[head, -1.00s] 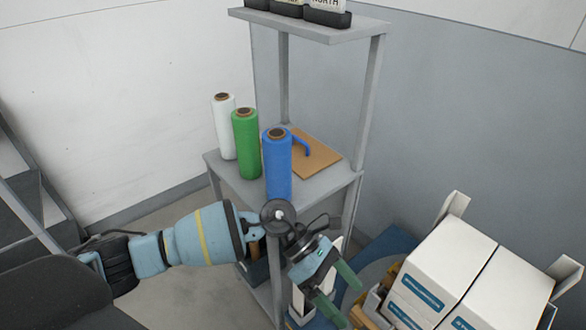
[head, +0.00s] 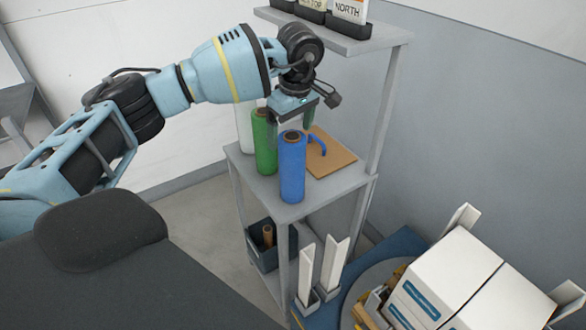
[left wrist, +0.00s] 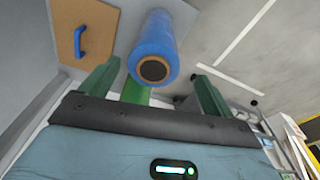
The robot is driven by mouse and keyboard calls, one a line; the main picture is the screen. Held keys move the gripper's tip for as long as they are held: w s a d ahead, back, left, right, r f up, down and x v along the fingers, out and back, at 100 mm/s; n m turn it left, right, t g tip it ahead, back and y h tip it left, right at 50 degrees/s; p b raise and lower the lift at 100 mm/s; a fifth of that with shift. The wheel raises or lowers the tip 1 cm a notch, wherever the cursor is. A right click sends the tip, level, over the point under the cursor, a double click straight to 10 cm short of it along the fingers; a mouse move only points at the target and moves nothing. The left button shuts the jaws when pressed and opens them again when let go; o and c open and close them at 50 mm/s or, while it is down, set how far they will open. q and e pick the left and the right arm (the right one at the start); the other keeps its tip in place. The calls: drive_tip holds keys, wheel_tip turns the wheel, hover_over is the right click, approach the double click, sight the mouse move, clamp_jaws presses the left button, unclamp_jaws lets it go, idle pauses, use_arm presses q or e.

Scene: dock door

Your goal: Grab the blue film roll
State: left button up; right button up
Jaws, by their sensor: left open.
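The blue film roll (head: 292,168) stands upright at the front of the grey shelf, its brown core showing on top. My left gripper (head: 290,125) is above and just behind it in the head view, pointing down, open and empty. In the left wrist view the blue roll (left wrist: 154,48) lies beyond the gap between the two green fingers of the left gripper (left wrist: 155,88). I cannot tell whether a finger touches it. My right gripper is not in view.
A green roll (head: 264,150) stands close left of the blue one, with a white roll (head: 245,130) behind. A brown board with a blue handle (head: 334,158) lies to the right. An upper shelf (head: 340,38) overhangs. White boxes (head: 440,285) stand lower right.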

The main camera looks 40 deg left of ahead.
sight(292, 170)
use_arm(q)
drive_tip(key=shift+w+a+f, duration=0.1)
drive_tip(key=shift+w+f, duration=0.05)
drive_tip(key=shift+f, duration=1.1)
drive_tip(key=shift+w+a+f, duration=0.1)
drive_tip(key=shift+w+f, duration=0.05)
drive_tip(key=shift+f, duration=1.15)
drive_tip(key=shift+w+a+f, duration=0.1)
drive_tip(key=shift+w+f, duration=0.05)
drive_tip(key=shift+f, duration=1.1)
drive_tip(key=shift+r, duration=0.1)
drive_tip(key=c, duration=1.9)
